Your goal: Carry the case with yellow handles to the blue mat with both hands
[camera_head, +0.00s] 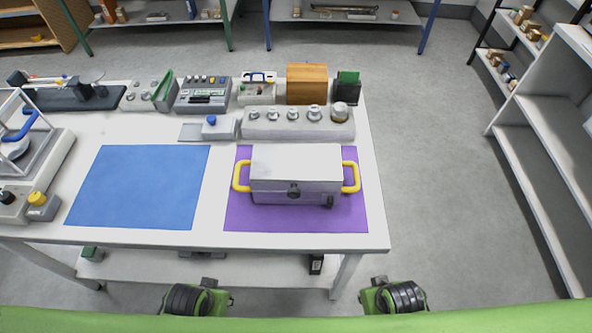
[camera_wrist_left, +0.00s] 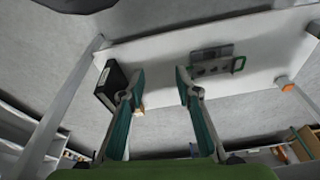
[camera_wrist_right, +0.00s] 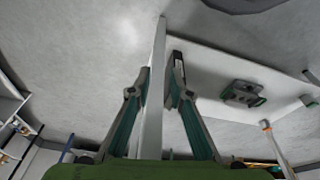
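The case (camera_head: 296,170) is a grey-white box with a yellow handle on its left side (camera_head: 240,175) and another on its right side (camera_head: 352,177). It rests upright on the purple mat (camera_head: 270,220) on the table. The blue mat (camera_head: 138,187) lies flat and bare to its left. My left gripper (camera_wrist_left: 153,78) is open and empty in the left wrist view. My right gripper (camera_wrist_right: 160,78) is open and empty in the right wrist view. Both are away from the case; in the head view only my arm parts show at the bottom, below the table's front edge.
A row of weights (camera_head: 297,122) in a grey block stands behind the case. A wooden box (camera_head: 306,84), a balance (camera_head: 35,140) and several instruments line the back and left of the table (camera_head: 290,242). Shelves (camera_head: 550,170) stand at right. A strip between the mats is clear.

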